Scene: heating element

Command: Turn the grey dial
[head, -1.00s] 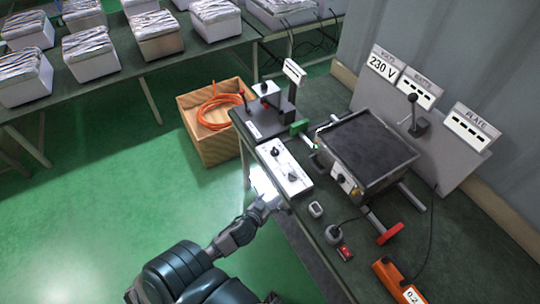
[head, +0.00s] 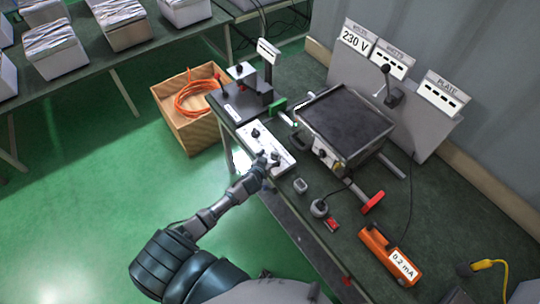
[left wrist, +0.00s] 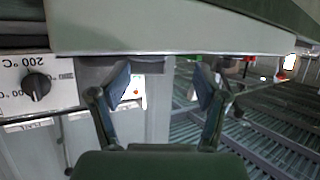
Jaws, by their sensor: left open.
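A white control box (head: 247,129) sits at the left edge of the bench and carries a black dial (head: 255,133). In the left wrist view the black dial (left wrist: 37,86) shows at the left, beside upside-down "200 °C" print. In the head view my left gripper (head: 270,160) is at the near right end of this box, over where the grey dial sits, and covers most of it. In the left wrist view my left gripper (left wrist: 163,82) has its two fingers apart. I cannot clearly make out the grey dial between them or whether they touch it. My right gripper is out of view.
A hot-plate unit (head: 345,123) with its own knob stands right of the box. A dark stand (head: 240,101) is behind it. Small parts and an orange meter (head: 390,256) lie nearer. A wooden crate (head: 188,127) with orange hose stands on the floor at left.

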